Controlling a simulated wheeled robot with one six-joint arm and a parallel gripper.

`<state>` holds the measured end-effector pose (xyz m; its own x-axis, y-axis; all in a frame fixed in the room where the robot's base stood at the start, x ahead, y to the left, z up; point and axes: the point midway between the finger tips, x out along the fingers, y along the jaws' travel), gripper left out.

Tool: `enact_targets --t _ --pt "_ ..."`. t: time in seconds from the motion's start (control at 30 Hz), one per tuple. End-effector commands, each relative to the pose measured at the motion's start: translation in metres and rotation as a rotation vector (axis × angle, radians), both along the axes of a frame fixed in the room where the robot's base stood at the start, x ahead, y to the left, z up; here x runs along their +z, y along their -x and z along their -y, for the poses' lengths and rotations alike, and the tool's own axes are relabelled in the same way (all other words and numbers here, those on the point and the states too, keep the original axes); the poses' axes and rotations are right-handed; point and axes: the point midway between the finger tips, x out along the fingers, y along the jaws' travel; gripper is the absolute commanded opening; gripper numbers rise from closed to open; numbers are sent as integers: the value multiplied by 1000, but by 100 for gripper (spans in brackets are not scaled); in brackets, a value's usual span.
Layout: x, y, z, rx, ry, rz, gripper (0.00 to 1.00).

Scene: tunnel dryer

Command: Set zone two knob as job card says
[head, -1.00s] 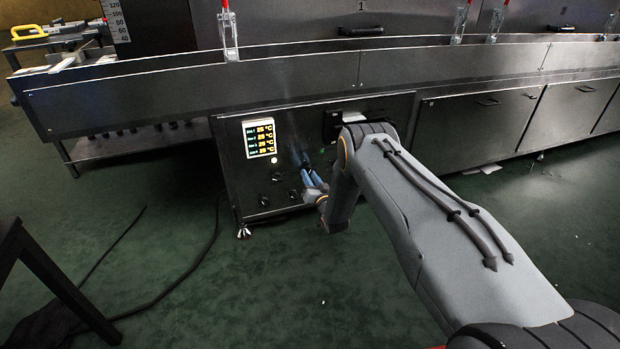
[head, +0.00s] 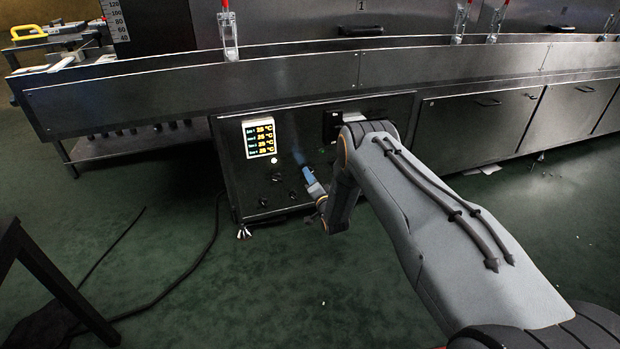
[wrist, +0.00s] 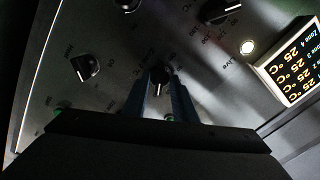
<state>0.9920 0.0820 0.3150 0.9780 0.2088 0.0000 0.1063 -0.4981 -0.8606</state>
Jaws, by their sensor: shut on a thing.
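My gripper (wrist: 162,84) is shut on a dark knob (wrist: 161,76) of the dryer's control panel, with one finger on each side of it. A white pointer line shows on that knob; its label is not readable, so I cannot tell its zone. In the head view my gripper (head: 306,172) reaches the panel (head: 240,190) from the right, and the gripped knob is hidden there. Other dark knobs sit on the panel: one at left (wrist: 88,67) and one at upper right (wrist: 216,12) in the wrist view. No readable job card shows.
A lit display (head: 259,137) on the panel lists several zones; in the wrist view (wrist: 292,62) they read 25 °C. The conveyor (head: 200,85) overhangs the panel. A black cable (head: 190,270) lies on the green floor.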

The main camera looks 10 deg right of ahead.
Motion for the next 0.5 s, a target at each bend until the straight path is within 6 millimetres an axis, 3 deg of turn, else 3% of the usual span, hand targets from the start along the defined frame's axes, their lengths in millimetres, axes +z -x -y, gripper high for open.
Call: enact_targets --t 0.47,0.5 --pt "0 -1 2 -3 -12 -2 3" --pt "0 -1 2 -3 -12 -2 29"
